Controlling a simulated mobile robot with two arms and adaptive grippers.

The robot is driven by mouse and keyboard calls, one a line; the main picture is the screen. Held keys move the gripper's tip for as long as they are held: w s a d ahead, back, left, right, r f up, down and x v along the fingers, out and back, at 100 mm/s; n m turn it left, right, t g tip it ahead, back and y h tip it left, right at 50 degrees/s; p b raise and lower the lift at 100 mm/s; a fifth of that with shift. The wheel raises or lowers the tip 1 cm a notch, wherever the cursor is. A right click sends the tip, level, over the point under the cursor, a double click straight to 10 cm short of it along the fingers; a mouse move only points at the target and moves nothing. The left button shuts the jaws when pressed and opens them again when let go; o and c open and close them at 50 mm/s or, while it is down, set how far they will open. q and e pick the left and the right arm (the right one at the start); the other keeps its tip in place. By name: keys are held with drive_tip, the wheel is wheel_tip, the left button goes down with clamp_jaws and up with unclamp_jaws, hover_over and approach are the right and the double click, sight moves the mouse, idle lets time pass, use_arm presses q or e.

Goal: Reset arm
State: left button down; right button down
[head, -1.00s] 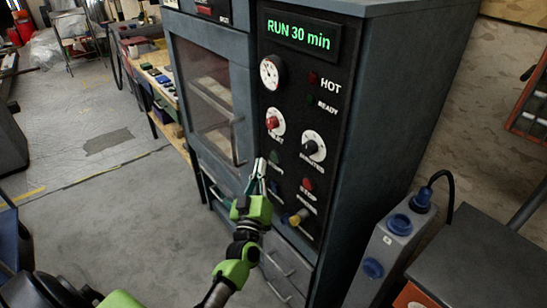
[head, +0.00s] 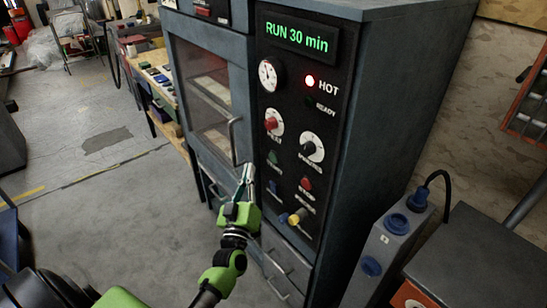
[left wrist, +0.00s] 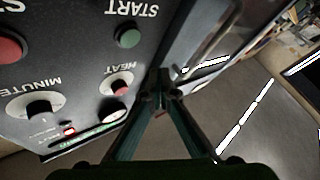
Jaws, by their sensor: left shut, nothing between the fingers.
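My left gripper (head: 246,176) is shut and empty in front of the grey-blue oven cabinet (head: 395,120), near the lower part of its door handle. In the left wrist view its fingers (left wrist: 160,80) meet at the tips, beside the control panel, which appears upside down there. The panel (head: 290,205) carries a display (head: 297,38) reading "RUN 30 min", a lit red HOT lamp (head: 310,81), a red knob (head: 271,124) and a black knob (head: 310,148). The green start button (head: 272,158) also shows in the left wrist view (left wrist: 128,37). My right gripper is not in view.
The oven door (head: 205,85) is shut, with trays visible through its glass. A workbench (head: 160,80) with small items stands behind left. A grey socket box (head: 395,240) and a dark-topped cabinet (head: 480,255) stand at the right.

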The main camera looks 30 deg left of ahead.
use_arm(q)
drive_tip(key=s+d+f+m+g+h, duration=0.2)
drive_tip(key=d+f+m+h, duration=0.15)
drive_tip(key=f, duration=0.75)
drive_tip(key=s+d+f+m+g+h, duration=0.2)
drive_tip(key=d+f, duration=0.2)
drive_tip(key=f, duration=0.8)
drive_tip(key=s+d+f+m+g+h, duration=0.1)
drive_tip(key=s+d+f+g, duration=0.15)
drive_tip(key=s+f, duration=0.4)
drive_tip(key=s+d+f+m+g+h, duration=0.1)
drive_tip(key=s+d+f+g, duration=0.15)
drive_tip(key=f, duration=0.65)
drive_tip(key=s+f+m+g, duration=0.1)
drive_tip(key=s+f+g, duration=0.2)
drive_tip(key=s, duration=0.9)
drive_tip(key=s+d+f+m+g, duration=0.1)
drive_tip(key=s+f+m+g, duration=0.1)
drive_tip(key=s+f, duration=0.7)
drive_tip(key=s+f+m+g, duration=0.1)
drive_tip(key=s+f+g, duration=0.4)
drive_tip(key=s, duration=1.1)
drive_tip(key=shift+s+d+f, duration=0.15)
drive_tip(key=shift+d+f, duration=0.2)
drive_tip(key=shift+f, duration=0.35)
